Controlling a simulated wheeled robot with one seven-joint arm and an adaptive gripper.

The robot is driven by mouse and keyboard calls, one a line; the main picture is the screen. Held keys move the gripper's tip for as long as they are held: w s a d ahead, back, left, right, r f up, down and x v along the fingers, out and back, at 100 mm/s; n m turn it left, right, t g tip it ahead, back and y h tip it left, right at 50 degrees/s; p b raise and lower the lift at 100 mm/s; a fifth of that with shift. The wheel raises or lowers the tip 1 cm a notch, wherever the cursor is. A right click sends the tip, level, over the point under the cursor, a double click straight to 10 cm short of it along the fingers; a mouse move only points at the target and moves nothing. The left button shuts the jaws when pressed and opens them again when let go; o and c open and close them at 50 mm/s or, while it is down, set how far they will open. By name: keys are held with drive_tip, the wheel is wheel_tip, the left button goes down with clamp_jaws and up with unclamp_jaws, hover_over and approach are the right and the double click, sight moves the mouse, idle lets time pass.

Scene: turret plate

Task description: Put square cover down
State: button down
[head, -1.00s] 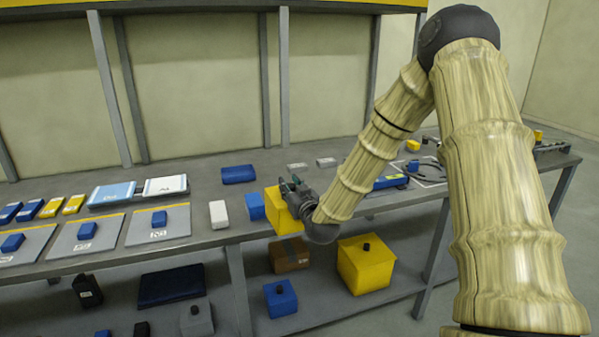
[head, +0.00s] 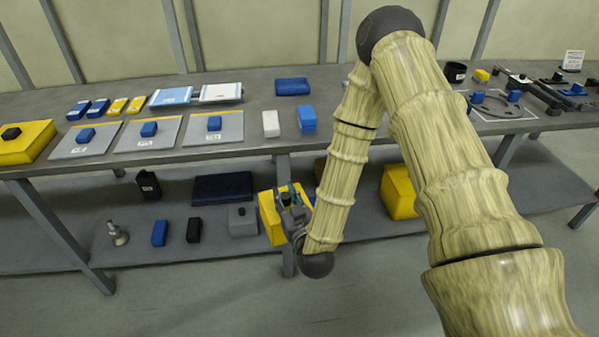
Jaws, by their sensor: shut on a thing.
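My gripper (head: 288,200) is shut on a yellow square cover (head: 271,218). It holds the cover in front of the bench, below the line of the bench top in the picture. Fingers and wrist hide the cover's right side. The cover overlaps the lower shelf in the picture, and I see no contact with it. A similar yellow cover with a black knob (head: 25,142) sits at the left end of the bench top (head: 352,92). Another yellow block (head: 400,192) is on the lower shelf, partly hidden by my arm.
Plates with blue knobs (head: 150,134) line the front of the bench top. A white block (head: 270,123) and a blue block (head: 307,119) stand right of them. The lower shelf (head: 120,261) holds a grey block (head: 242,221) and several small items. Its front left strip is clear.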

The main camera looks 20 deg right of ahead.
sight(276, 211)
drive_tip(key=s+a+f, duration=0.2)
drive_tip(key=a+f, duration=0.1)
drive_tip(key=shift+s+a, duration=0.1)
drive_tip(key=shift+a, duration=0.2)
drive_tip(key=shift+r, duration=0.1)
